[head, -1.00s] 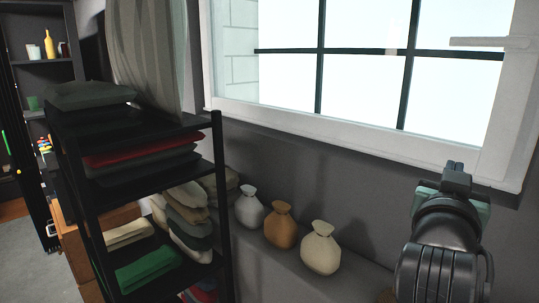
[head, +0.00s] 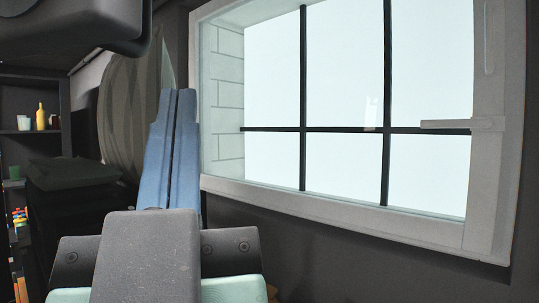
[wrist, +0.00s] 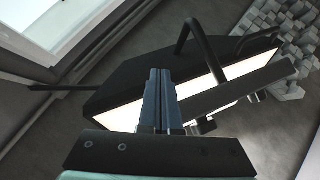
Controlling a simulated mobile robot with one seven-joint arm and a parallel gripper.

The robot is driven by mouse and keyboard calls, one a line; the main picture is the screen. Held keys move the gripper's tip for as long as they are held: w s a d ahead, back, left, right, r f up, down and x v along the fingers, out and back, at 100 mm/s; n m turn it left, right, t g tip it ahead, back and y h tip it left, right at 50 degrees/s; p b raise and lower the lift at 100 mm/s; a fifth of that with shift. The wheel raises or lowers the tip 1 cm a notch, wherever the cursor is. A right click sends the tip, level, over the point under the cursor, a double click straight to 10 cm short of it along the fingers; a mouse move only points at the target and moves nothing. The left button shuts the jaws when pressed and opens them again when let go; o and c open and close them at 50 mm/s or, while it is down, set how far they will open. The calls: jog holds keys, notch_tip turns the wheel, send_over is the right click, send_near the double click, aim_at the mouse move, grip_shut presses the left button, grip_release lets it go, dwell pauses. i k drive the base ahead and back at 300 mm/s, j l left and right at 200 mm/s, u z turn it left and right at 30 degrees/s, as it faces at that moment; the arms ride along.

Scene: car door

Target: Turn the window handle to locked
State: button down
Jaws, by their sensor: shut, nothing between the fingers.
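The window handle (head: 458,124) is a pale bar lying horizontally, attached to the right side of the window frame. It points left over the glass. My gripper (head: 178,92) looms large and close at the lower left of the head view. Its blue-grey fingers are together, point upward and hold nothing. In the picture they are left of the window (head: 345,90) and far from the handle. The wrist view also shows the closed fingers (wrist: 160,72). The handle cannot be made out in that view.
A dark shelf with a yellow bottle (head: 41,117) stands at the far left. A dark cushion (head: 75,174) lies behind my gripper. The wrist view shows a dark panel with a bright face (wrist: 205,90) beyond the fingers.

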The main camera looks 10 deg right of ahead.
aim_at(496, 123)
jog(key=i+z, duration=0.1)
jog(key=z, duration=0.6)
